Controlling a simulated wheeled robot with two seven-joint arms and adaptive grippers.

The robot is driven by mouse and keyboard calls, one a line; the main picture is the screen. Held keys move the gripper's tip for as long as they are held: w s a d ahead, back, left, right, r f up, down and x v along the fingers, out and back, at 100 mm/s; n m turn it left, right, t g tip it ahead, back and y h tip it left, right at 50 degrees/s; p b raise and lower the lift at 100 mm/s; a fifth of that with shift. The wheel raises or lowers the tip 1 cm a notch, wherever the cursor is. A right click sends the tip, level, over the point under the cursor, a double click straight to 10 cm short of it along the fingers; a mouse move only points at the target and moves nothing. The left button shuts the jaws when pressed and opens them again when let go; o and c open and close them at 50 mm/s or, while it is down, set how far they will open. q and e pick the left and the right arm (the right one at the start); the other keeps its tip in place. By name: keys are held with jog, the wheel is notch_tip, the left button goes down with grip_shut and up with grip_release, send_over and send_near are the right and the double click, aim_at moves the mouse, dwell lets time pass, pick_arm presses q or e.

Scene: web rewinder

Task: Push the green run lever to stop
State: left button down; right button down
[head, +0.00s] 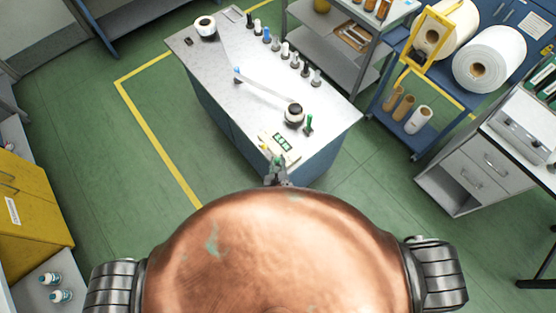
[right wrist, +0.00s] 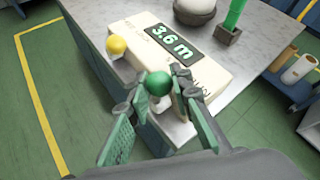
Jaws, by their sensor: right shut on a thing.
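The green run lever shows as a green ball knob (right wrist: 158,83) at the near edge of a cream control box (right wrist: 150,45) in the right wrist view. My right gripper (right wrist: 162,86) has its green-padded fingers on either side of this knob and is shut on it. The box carries a green display reading 3.6 m. In the head view, the right gripper (head: 277,165) is at the near end of the box (head: 280,148), on the bench's near edge, and largely hides the knob. My left gripper is not in view.
A yellow ball knob (right wrist: 117,46) sits at the box's left. The grey bench (head: 262,75) carries the rewinder's rolls (head: 294,114), a green upright piece (head: 308,123) and several small bottles. A rack with large white rolls (head: 488,60) stands right. The green floor left is open.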

jog(key=shift+f, duration=0.1)
jog(key=c, duration=2)
grip_release()
jog(key=v, duration=1.2)
jog(key=shift+d, duration=0.1)
